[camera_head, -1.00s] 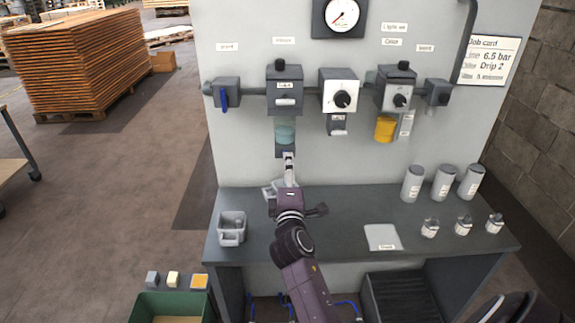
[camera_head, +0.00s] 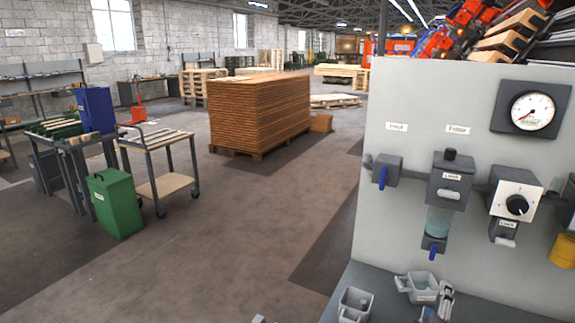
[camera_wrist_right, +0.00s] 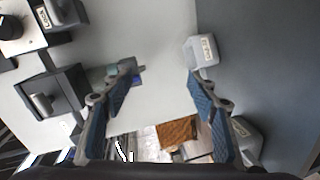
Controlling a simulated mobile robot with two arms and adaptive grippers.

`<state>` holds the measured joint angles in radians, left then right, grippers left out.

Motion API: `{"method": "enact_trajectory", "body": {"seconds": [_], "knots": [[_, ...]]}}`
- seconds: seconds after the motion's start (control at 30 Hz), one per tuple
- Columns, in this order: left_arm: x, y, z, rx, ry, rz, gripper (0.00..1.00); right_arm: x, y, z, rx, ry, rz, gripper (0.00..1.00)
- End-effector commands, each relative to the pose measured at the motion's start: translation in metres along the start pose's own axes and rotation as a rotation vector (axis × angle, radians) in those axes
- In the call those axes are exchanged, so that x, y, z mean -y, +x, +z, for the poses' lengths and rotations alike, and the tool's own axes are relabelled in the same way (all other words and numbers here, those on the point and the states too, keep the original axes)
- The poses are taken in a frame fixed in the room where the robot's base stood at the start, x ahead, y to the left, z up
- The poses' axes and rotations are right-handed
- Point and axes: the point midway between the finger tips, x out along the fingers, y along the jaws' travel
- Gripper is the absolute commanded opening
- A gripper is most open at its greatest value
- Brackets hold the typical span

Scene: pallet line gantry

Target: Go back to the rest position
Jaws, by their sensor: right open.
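A labelled grey cup (camera_wrist_right: 203,50) also shows past the right finger in the wrist view. Another grey cup (camera_head: 355,304) stands on the bench to the left. My left gripper is not in view.
The panel (camera_head: 400,95) carries a dispenser with a greenish vessel (camera_head: 439,222), a blue-handled valve (camera_head: 384,172), a dial box (camera_head: 515,197) and a gauge (camera_head: 531,110). The dark bench (camera_head: 385,283) lies below. Open floor extends left, with a cart (camera_head: 155,140) and stacked boards (camera_head: 255,112) beyond.

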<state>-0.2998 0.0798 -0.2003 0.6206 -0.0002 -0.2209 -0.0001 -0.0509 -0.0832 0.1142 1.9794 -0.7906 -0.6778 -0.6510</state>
Motion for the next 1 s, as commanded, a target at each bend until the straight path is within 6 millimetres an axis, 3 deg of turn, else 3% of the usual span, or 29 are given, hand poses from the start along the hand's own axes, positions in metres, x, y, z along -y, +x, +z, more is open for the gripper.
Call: {"method": "enact_trajectory", "body": {"seconds": [0.1,0.2,0.3,0.5,0.73,1.0], "knots": [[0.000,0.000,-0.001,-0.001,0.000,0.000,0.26,0.060,-0.046,0.029,0.062,0.218,-0.223,0.54],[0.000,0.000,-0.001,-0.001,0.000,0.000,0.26,0.111,-0.099,0.044,0.134,0.385,-0.436,0.54],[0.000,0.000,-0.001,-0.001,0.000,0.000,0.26,0.148,-0.149,0.052,0.207,0.493,-0.614,0.54],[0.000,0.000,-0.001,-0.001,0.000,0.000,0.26,0.190,-0.233,0.061,0.334,0.596,-0.865,0.54],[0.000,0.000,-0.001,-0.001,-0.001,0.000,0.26,0.212,-0.315,0.072,0.464,0.633,-1.080,0.54],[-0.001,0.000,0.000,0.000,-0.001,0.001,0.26,0.273,-0.292,0.077,0.483,0.621,-1.087,0.54]]}}
